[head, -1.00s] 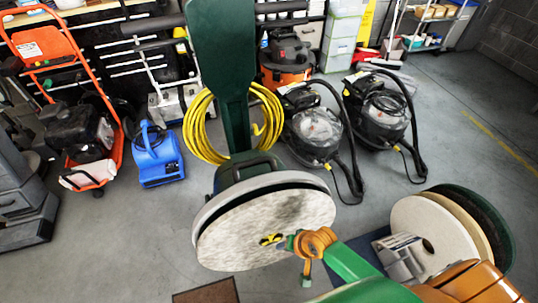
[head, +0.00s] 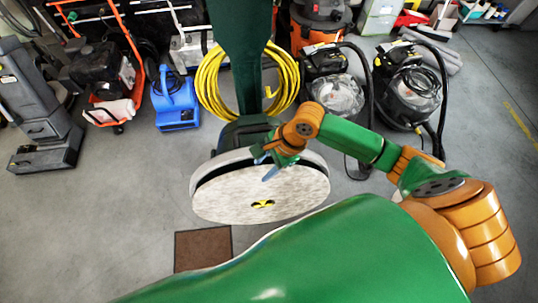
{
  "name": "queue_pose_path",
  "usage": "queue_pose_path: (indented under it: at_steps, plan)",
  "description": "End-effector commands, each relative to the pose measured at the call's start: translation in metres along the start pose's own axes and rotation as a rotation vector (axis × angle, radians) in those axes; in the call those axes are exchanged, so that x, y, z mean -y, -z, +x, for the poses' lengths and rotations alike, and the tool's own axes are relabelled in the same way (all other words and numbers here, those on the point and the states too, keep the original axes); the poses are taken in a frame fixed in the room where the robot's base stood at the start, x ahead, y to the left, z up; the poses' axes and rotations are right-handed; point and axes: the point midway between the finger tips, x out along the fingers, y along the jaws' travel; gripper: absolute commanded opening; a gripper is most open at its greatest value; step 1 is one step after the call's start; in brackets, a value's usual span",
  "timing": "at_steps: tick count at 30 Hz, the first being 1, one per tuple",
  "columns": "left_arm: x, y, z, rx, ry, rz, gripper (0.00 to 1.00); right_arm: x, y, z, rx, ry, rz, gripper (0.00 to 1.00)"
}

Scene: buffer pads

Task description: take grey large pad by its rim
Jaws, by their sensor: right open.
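The grey large pad (head: 240,196) is a mottled, pale grey disc on the tipped-up underside of the floor buffer (head: 237,75), facing me. A small yellow and black piece (head: 263,204) sits at its centre. My right gripper (head: 264,167) is open at the pad's upper right rim. Its fingers overlap the rim in the picture; I cannot tell whether they touch it or straddle it. My left gripper is out of view.
A yellow cable (head: 211,88) is coiled on the buffer's handle. A blue blower (head: 176,103) and black vacuums (head: 409,95) stand behind. A brown mat (head: 202,248) lies on the floor in front. Open grey floor is to the left.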

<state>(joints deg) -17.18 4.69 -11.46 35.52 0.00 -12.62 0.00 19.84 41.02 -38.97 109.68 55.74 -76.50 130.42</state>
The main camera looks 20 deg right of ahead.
Motion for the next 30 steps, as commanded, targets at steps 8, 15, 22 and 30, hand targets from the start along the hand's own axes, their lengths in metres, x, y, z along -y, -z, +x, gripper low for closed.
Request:
queue_pose_path:
  at_steps: [8, 15, 22, 30]
  plan:
    - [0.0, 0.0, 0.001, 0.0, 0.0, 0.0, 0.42, 0.011, 0.013, -0.002, -0.013, -0.024, 0.312, 0.5]
    - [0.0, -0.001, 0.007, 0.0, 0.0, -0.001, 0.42, 0.009, 0.013, 0.044, -0.013, -0.023, 0.308, 0.5]
    - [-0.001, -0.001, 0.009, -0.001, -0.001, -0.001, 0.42, 0.009, 0.013, 0.059, -0.014, -0.021, 0.305, 0.5]
    - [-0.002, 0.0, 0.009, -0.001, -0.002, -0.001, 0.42, 0.009, 0.013, 0.058, -0.014, -0.021, 0.304, 0.2]
